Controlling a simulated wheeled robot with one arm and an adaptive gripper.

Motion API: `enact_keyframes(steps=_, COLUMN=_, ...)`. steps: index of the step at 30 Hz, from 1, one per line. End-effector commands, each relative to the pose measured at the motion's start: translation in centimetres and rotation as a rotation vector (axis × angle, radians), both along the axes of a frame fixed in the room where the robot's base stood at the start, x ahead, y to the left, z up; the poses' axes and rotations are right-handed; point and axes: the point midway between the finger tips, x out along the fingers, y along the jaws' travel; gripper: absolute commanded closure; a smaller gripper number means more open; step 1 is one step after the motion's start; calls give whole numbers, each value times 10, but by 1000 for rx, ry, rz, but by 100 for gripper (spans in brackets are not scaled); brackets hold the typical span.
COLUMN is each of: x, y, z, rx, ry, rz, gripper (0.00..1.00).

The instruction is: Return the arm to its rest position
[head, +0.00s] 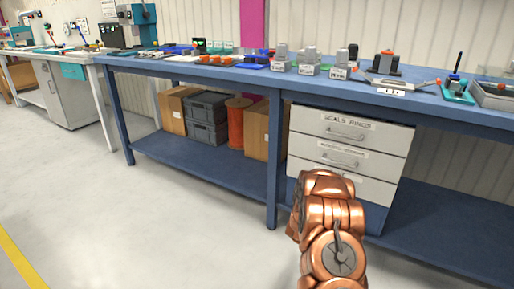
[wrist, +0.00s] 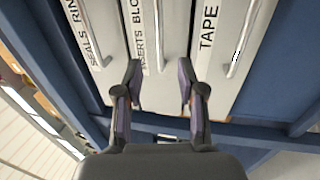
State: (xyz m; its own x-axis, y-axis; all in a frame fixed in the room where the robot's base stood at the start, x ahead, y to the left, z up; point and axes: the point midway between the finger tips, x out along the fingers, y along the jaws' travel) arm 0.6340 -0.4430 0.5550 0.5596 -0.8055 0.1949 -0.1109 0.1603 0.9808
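My copper-coloured arm (head: 333,225) rises at the lower right of the head view, in front of the drawer unit (head: 350,150). My gripper is hidden behind the arm in the head view. In the wrist view my gripper (wrist: 160,82) has its two fingers apart with nothing between them. It faces the drawer fronts, which appear turned on their side. The drawers are labelled for seals rings, inserts and tape, and each has a bar handle (wrist: 157,35). All the drawers look closed. I cannot tell the exact gap between the fingertips and the drawer fronts.
A blue workbench (head: 190,70) runs across the head view with several small parts and tools on top. Its lower shelf (head: 200,160) holds cardboard boxes (head: 172,112), grey crates (head: 207,130) and an orange reel (head: 236,124). The floor (head: 130,220) to the left is clear.

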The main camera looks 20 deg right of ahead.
Motion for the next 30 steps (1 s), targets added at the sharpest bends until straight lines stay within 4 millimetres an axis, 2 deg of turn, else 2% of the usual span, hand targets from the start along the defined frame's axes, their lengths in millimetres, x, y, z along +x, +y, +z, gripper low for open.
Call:
enact_keyframes(steps=5, x=2, y=2, z=4, rx=13, ry=-3, rz=8, gripper=61)
enact_keyframes(steps=8, x=11, y=10, z=17, rx=65, ry=-14, rz=39, gripper=61)
enact_keyframes(steps=11, x=26, y=28, z=40, rx=164, ry=-33, rz=96, gripper=61)
enact_keyframes(steps=15, x=47, y=64, z=71, rx=349, ry=-50, rz=190, gripper=61)
enact_keyframes(steps=21, x=62, y=127, z=111, rx=613, ry=-40, rz=301, gripper=61)
enact_keyframes(steps=26, x=61, y=180, z=145, rx=813, ry=-10, rz=363, gripper=61)
enact_keyframes(steps=30, x=50, y=228, z=174, rx=979, ry=33, rz=394, gripper=61)
